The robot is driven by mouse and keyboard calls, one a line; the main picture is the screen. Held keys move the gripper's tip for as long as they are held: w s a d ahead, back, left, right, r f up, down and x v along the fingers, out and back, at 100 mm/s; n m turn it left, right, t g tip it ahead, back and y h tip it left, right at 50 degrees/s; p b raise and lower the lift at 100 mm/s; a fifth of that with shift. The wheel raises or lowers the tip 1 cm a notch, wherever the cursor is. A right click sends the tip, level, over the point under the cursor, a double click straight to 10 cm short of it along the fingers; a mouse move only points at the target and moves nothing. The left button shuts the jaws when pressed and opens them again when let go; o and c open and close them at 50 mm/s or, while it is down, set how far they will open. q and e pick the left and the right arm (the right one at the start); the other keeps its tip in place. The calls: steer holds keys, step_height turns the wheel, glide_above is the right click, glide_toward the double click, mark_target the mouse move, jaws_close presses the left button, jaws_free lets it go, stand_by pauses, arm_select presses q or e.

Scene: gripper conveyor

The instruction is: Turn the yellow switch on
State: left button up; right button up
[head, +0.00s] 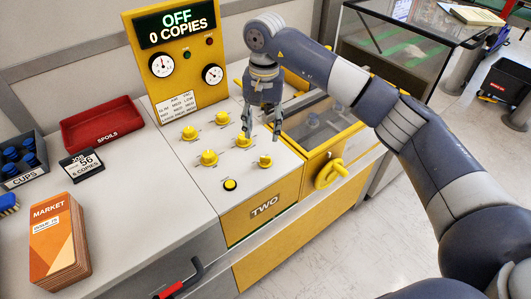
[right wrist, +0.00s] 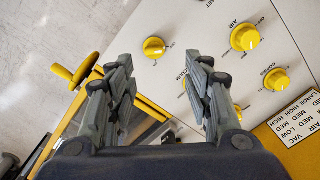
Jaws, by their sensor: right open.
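A machine panel (head: 180,158) carries several yellow knobs and one round yellow button in a black ring (head: 230,184). I cannot tell by label which one is the yellow switch. A knob at the right (head: 264,161) stands apart from the others and also shows in the right wrist view (right wrist: 154,48). My right gripper (head: 262,136) is open and empty, pointing down above the panel, beside the middle knob (head: 244,140). In the right wrist view its fingers (right wrist: 166,95) spread apart and partly hide a knob behind the right finger. The display (head: 174,22) reads OFF, 0 COPIES. My left gripper is not in view.
Other knobs (head: 208,157) stand close by on the panel. A yellow handwheel (head: 330,173) sticks out at the right front. A red spoils tray (head: 103,124), a cup box (head: 20,160) and a stack of market booklets (head: 58,243) lie on the left counter.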

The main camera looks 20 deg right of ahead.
mark_target(265, 157)
steer(key=f+p, duration=0.1)
steer(key=f, duration=0.2)
steer(key=f+p, duration=0.1)
steer(key=f, duration=0.2)
steer(key=f+p, duration=0.1)
steer(key=f, duration=0.2)
steer(key=shift+d+f, duration=0.35)
steer(key=shift+f, duration=0.4)
steer(key=c, duration=1)
